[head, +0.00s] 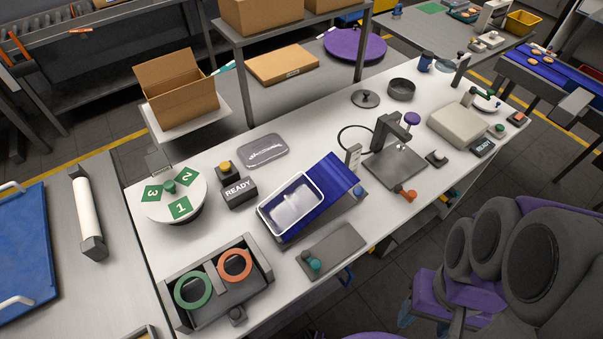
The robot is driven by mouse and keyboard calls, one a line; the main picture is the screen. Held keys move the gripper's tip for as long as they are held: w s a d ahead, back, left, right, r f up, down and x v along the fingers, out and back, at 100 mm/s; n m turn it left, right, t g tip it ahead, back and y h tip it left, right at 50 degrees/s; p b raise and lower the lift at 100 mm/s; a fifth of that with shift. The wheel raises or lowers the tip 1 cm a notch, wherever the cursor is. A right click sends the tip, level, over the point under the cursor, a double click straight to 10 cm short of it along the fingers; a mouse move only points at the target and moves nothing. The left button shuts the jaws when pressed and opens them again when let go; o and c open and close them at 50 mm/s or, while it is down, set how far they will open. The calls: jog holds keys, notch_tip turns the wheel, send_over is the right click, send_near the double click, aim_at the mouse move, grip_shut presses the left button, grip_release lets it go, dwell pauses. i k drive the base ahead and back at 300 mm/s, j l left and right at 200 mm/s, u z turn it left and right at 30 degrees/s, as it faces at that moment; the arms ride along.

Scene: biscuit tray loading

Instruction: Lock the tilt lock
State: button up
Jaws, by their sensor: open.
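A blue tilting stand (338,179) sits near the middle of the white worktable and looks sloped. A white-rimmed tray (266,209) with pale contents rests on its left part. A small blue knob (360,191) is at the stand's right end. A teal knob (313,264) stands on a grey plate (346,242) in front of the stand. I cannot tell which of these knobs is the tilt lock, or whether it is locked. Dark grey and purple links of mine fill the lower right, apart from the stand. I cannot make out my gripper's fingertips.
A turntable with green numbered cards (199,187), a READY block (239,190) and a grey box with green and orange rings (205,319) stand left of the stand. A dark post fixture (386,130) and an orange knob (408,195) stand to its right.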

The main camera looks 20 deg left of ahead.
aim_at(315, 265)
jog(key=k+j+u, duration=0.1)
jog(key=u, duration=0.25)
jog(key=k+j+u, duration=0.1)
jog(key=j+u, duration=0.3)
jog(key=l, duration=0.1)
